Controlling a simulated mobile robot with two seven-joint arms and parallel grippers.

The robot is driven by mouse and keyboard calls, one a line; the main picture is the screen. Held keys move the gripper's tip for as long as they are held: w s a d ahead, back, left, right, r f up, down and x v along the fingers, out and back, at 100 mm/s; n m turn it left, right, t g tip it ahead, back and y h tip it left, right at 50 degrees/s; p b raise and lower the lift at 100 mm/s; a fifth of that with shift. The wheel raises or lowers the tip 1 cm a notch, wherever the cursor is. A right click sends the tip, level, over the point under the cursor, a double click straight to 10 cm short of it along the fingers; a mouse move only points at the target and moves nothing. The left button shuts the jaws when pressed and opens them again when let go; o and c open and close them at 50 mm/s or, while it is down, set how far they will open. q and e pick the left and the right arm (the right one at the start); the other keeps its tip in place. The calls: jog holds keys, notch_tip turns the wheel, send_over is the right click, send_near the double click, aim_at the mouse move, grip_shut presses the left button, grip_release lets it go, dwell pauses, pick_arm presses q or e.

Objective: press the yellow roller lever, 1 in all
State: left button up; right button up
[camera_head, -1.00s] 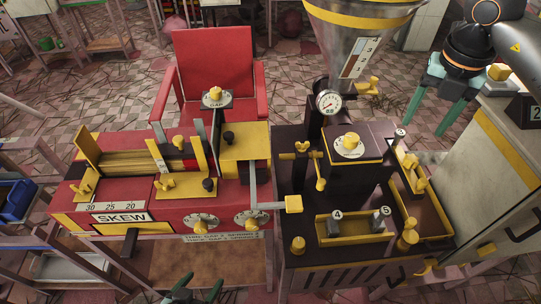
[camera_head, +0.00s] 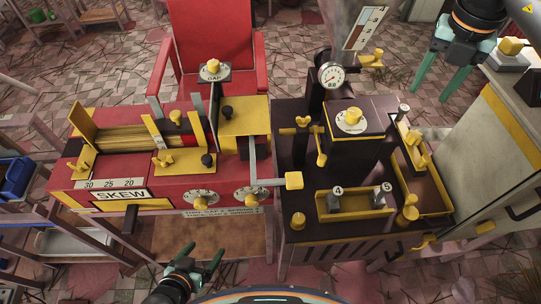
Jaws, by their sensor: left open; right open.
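A lever with a yellow block handle (camera_head: 294,180) sticks out on a grey arm from the right side of the red roller machine (camera_head: 84,200), and looks to be the roller lever. Nothing touches it. My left gripper (camera_head: 203,258) is open and empty at the bottom, in front of the red machine and well below and left of the lever. My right gripper (camera_head: 433,88) is open and empty at the upper right, far from the lever, over the floor beyond the dark machine.
A dark machine (camera_head: 290,215) with a funnel, a gauge (camera_head: 331,76) and several yellow knobs stands right of the lever. A pale cabinet (camera_head: 480,150) stands at the right. A red chair (camera_head: 218,35) is behind. Dials (camera_head: 201,197) sit on the red machine's front.

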grip_shut()
dwell(1.4)
